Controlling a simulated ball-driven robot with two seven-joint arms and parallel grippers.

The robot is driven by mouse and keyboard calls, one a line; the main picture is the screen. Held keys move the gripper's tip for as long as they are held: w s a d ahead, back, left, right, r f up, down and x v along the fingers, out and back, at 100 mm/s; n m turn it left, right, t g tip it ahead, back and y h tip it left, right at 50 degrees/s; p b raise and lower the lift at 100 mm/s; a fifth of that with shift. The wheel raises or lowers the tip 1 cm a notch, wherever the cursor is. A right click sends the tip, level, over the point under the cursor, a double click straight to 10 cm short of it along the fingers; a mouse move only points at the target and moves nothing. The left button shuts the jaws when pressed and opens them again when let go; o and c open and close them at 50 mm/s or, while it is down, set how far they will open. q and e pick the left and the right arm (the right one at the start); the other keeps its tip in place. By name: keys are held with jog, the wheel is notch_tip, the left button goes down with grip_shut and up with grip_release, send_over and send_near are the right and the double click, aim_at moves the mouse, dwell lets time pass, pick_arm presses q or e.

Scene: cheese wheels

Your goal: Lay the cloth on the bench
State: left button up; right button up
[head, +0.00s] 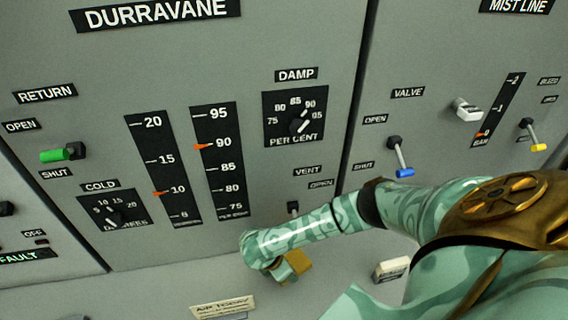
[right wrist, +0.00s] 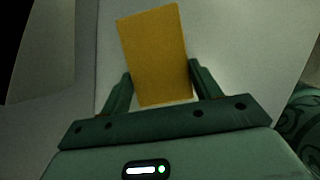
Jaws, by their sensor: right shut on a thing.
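My right arm comes in from the right in the head view, and its gripper (head: 284,270) is low in front of the grey panel. It is shut on a flat ochre rectangle, which looks like the folded cloth (head: 298,262). In the right wrist view the cloth (right wrist: 155,55) stands out between the two dark green fingers, slightly tilted. The pale grey bench (head: 150,288) runs along the foot of the panel. I cannot tell whether the cloth touches it. My left gripper is not in view.
A card reading "AIR TODAY" (head: 222,305) is at the bottom, left of my gripper. A small white block (head: 391,268) is to its right. The panel has a green-handled lever (head: 55,156), a blue-tipped lever (head: 403,172) and a vent lever (head: 293,207) close above my forearm.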

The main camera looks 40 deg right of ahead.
jog(key=o, duration=0.9)
jog(key=shift+f, duration=0.1)
jog(key=shift+o, duration=0.2)
jog(key=p+v, duration=0.4)
jog(key=v, duration=0.8)
jog(key=shift+d+p, duration=0.1)
jog(key=shift+p, duration=0.2)
